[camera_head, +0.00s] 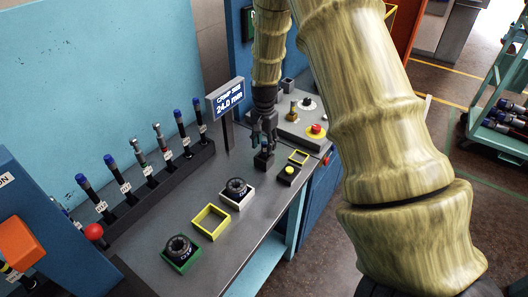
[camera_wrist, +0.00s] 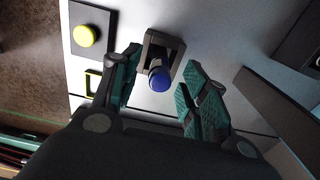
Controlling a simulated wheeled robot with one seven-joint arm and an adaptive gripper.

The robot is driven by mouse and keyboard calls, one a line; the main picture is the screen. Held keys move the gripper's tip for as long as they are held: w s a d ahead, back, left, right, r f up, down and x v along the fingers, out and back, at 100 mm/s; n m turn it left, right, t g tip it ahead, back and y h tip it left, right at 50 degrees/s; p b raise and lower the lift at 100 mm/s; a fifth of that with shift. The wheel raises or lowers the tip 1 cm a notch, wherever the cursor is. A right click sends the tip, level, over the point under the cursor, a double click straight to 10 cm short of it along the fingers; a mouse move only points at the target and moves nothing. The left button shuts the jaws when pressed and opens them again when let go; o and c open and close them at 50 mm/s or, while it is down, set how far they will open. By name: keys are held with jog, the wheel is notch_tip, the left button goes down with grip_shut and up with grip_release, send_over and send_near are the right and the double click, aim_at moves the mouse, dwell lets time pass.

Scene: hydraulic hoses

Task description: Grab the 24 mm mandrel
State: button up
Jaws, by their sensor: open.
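A small upright piece with a blue cap (camera_wrist: 159,80) stands in a square dark holder (camera_wrist: 172,41) in the wrist view. I see no size mark on it, so I cannot tell if it is the 24 mm mandrel. My gripper (camera_wrist: 158,88) is open, with its two teal-padded fingers apart on either side of the blue cap. In the head view my gripper (camera_head: 264,138) points down just above the holder (camera_head: 264,161) on the grey bench. The fingers partly hide the piece there. A sign (camera_head: 229,97) on a post reads 24.0 mm.
A dark rack (camera_head: 159,187) holds several labelled, blue- and silver-topped pieces at the left. A yellow-green button box (camera_head: 288,174) stands close to the holder. A red button (camera_head: 316,128) is behind.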

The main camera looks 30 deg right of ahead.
jog(key=shift+f, duration=0.7)
grip_shut()
jog(key=shift+r, duration=0.1)
